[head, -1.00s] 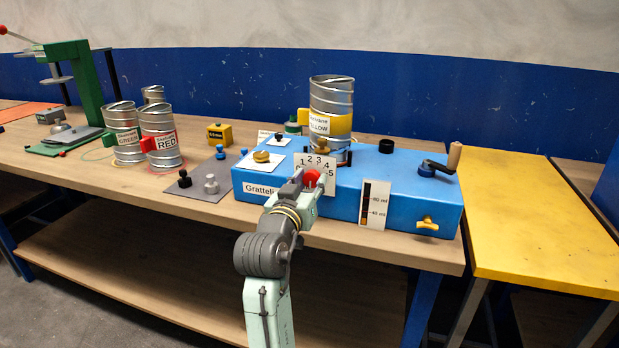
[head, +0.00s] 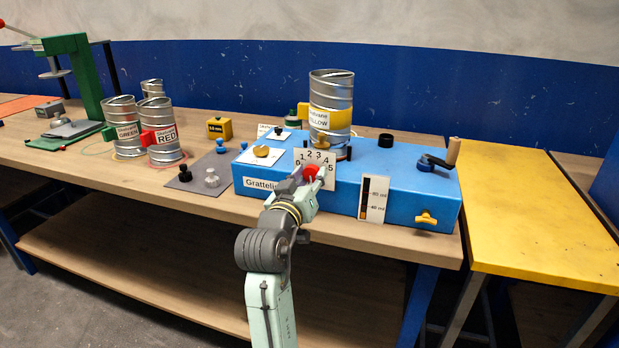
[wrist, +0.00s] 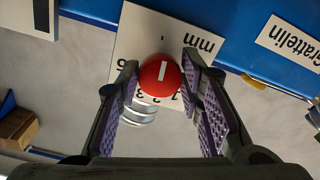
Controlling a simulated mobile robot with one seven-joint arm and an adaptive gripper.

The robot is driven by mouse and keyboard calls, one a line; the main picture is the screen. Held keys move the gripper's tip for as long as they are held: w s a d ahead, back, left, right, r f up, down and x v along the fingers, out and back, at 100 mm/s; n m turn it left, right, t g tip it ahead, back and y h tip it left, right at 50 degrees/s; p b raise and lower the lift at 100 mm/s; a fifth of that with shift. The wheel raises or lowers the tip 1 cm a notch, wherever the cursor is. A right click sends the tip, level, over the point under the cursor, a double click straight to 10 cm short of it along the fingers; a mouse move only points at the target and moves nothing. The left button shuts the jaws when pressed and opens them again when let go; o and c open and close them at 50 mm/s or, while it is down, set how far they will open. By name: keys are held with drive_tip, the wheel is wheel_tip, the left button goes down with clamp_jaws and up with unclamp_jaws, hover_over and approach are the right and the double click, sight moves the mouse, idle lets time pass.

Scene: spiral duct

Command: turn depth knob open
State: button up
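The depth knob (wrist: 160,76) is a round red knob with a white bar, on a white dial plate (wrist: 150,35) marked with numbers and "mm". In the wrist view the bar stands nearly upright and the plate's writing is upside down. The knob (head: 311,173) also shows in the head view, on the front of the blue machine (head: 410,195). My gripper (wrist: 160,72) is open around the knob, one purple-padded finger on each side. Narrow gaps seem to show between fingertips and knob; contact cannot be told for sure. My gripper (head: 309,183) partly hides the plate in the head view.
A can with a yellow band (head: 331,88) stands on the machine. A crank (head: 438,163), a yellow front knob (head: 426,218) and a level gauge (head: 374,198) are to the right. Cans labelled green (head: 123,135) and red (head: 160,120) stand left. The yellow table (head: 530,210) is clear.

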drive_tip(key=o, duration=0.4)
drive_tip(key=v, duration=1.2)
